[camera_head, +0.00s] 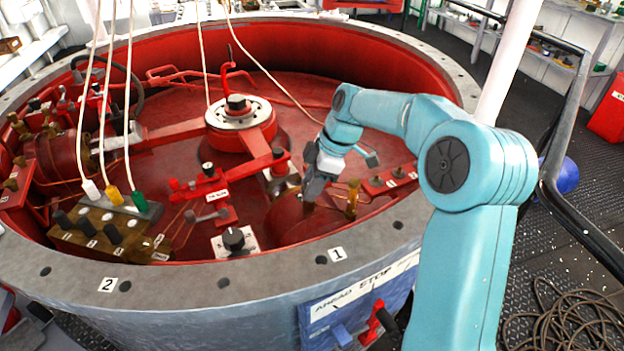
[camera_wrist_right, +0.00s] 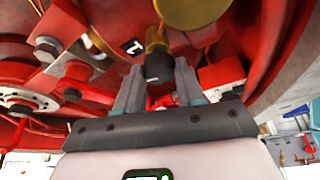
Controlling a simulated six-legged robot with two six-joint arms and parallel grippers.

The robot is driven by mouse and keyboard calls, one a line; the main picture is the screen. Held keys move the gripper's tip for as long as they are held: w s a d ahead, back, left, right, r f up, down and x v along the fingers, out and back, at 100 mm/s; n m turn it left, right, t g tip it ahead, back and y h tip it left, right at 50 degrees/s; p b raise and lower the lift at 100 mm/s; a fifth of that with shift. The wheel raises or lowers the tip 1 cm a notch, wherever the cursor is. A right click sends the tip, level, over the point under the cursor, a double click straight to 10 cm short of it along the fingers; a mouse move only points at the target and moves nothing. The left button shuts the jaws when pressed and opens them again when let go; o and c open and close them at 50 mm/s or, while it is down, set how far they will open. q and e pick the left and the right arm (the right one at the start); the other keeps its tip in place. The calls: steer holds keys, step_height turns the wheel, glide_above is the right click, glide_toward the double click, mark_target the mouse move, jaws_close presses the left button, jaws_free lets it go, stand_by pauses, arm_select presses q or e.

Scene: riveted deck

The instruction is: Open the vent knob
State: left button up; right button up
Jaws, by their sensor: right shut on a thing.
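My right gripper (camera_head: 311,188) reaches down inside the red round well, near its front right wall. In the right wrist view its two grey fingers (camera_wrist_right: 158,76) stand either side of a small black knob (camera_wrist_right: 159,62) on a brass stem and are shut on it. A small plate marked 1 (camera_wrist_right: 133,47) is beside the knob. In the head view the gripper mostly hides this knob, and I cannot read its turn angle. My left gripper is not in view.
The grey well rim (camera_head: 178,283) surrounds the work area. Close by are a black dial on a white plate (camera_head: 234,240), a brass fitting (camera_head: 352,198) and a central hub (camera_head: 237,110). Ropes hang to white, yellow and green plugs (camera_head: 114,194) at left. A blue panel (camera_head: 350,308) is on the outer wall.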

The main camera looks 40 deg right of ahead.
steer(key=shift+w+d+n+g+y+p, duration=0.1)
steer(key=shift+n+g+y+p, duration=0.3)
steer(key=shift+n, duration=0.7)
steer(key=o, duration=1)
steer(key=p+v, duration=0.4)
steer(key=v, duration=1.2)
steer(key=shift+r, duration=0.25)
